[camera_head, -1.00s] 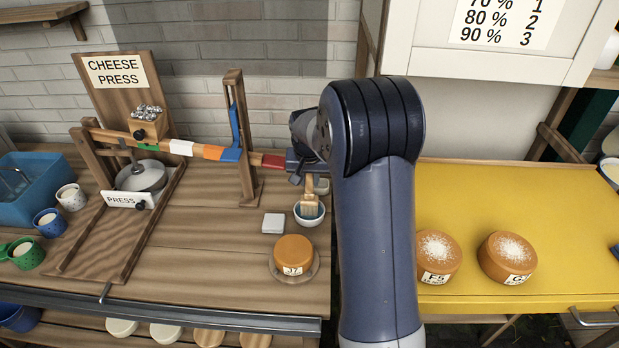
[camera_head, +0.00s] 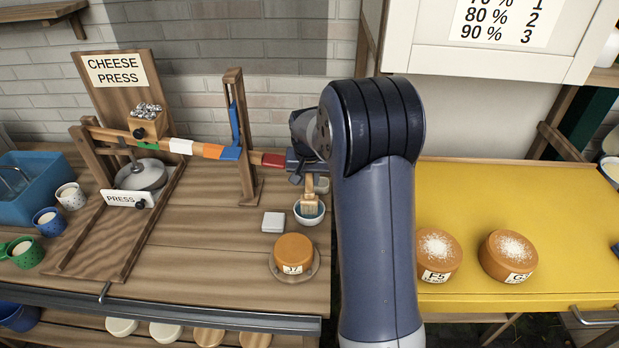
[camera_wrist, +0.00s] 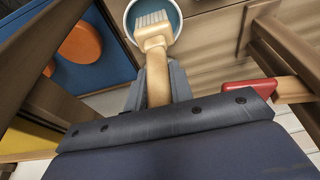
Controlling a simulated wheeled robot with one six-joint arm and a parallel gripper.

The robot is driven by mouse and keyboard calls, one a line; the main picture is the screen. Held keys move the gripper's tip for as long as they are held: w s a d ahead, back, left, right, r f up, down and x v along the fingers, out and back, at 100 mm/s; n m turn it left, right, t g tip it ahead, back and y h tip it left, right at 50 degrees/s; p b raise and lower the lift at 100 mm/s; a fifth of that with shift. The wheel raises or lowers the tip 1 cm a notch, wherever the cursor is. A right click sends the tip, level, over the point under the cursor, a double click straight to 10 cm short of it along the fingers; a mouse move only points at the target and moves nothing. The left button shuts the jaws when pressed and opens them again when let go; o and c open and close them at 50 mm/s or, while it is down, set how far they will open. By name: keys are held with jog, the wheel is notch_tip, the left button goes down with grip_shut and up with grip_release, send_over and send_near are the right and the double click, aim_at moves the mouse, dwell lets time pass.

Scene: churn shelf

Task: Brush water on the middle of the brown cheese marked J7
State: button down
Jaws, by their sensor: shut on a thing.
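The brown cheese marked J7 (camera_head: 293,252) sits on a round wooden board (camera_head: 275,271) near the front of the wooden bench. My gripper (camera_head: 308,182) is behind it, shut on the handle of a brush (camera_head: 310,199). The brush points down, with its bristles in or just over a small white bowl (camera_head: 309,219) with a blue inside. In the wrist view the brush (camera_wrist: 155,40) extends from my gripper (camera_wrist: 160,85), its pale bristles over the bowl (camera_wrist: 178,18). Whether the bristles touch water cannot be told.
A small pale square block (camera_head: 273,222) lies left of the bowl. The cheese press with its long coloured lever (camera_head: 207,151) and wooden post (camera_head: 238,130) stands close left of my arm. Two powdered cheeses (camera_head: 438,256) (camera_head: 508,257) stand on the yellow table (camera_head: 470,200).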

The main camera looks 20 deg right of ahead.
dwell(0.3)
jog(key=shift+r+p, duration=2.45)
jog(key=shift+r, duration=1.05)
